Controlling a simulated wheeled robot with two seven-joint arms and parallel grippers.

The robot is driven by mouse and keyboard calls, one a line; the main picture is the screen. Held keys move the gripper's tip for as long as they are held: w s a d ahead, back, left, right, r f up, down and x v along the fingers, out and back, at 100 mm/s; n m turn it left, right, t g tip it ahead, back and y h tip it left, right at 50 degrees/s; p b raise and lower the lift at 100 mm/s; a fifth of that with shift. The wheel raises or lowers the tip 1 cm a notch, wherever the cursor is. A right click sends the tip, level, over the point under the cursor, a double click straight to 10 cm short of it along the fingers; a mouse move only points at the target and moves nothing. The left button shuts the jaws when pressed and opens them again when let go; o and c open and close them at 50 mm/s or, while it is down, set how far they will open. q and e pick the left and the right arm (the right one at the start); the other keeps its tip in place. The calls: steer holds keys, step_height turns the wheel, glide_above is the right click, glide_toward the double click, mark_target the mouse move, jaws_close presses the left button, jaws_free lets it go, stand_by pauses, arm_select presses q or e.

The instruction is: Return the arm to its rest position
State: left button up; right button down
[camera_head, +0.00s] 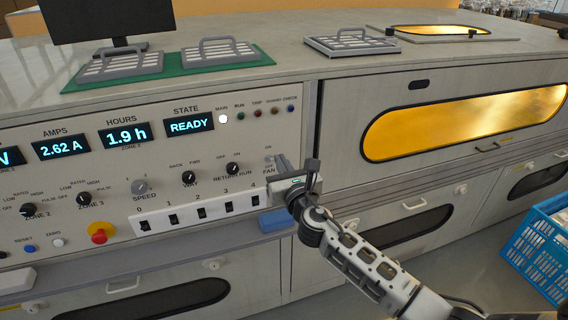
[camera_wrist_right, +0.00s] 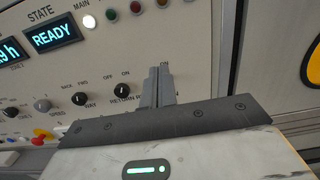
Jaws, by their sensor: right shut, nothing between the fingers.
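My right gripper (camera_head: 282,167) is in front of the right end of the control panel (camera_head: 110,170), beside the FAN switch label. In the right wrist view its two fingers (camera_wrist_right: 157,88) are together with nothing between them, and they cover part of the panel lettering. I cannot tell whether the fingertips touch the panel. My right arm (camera_head: 365,262) reaches in from the lower right. The state display (camera_head: 189,125) reads READY, and it also shows in the right wrist view (camera_wrist_right: 52,35). My left gripper is not in view.
A blue crate (camera_head: 540,250) stands on the floor at the right. A red emergency button (camera_head: 99,233) and numbered rocker switches (camera_head: 201,211) are left of the gripper. A small blue block (camera_head: 277,220) sits on the ledge below it. Grey handled racks (camera_head: 222,53) lie on top.

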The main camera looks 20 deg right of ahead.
steer(key=s+a+f+m+g+y, duration=0.1)
steer(key=s+a+f+m+g, duration=0.1)
steer(key=s+f+m, duration=0.5)
steer(key=s+a+f+m+g+y, duration=0.1)
steer(key=s+a+f+m+g, duration=0.15)
steer(key=s+f+m, duration=0.5)
steer(key=s+a+f+m+g+y, duration=0.1)
steer(key=s+f+m+g, duration=0.1)
steer(key=s+m, duration=0.6)
steer(key=s+a+f+m+g, duration=0.2)
steer(key=s+f+m, duration=0.2)
steer(key=s+m, duration=0.4)
steer(key=shift+s+f+m+y, duration=0.3)
steer(key=shift+m+y, duration=0.1)
steer(key=shift+m, duration=0.75)
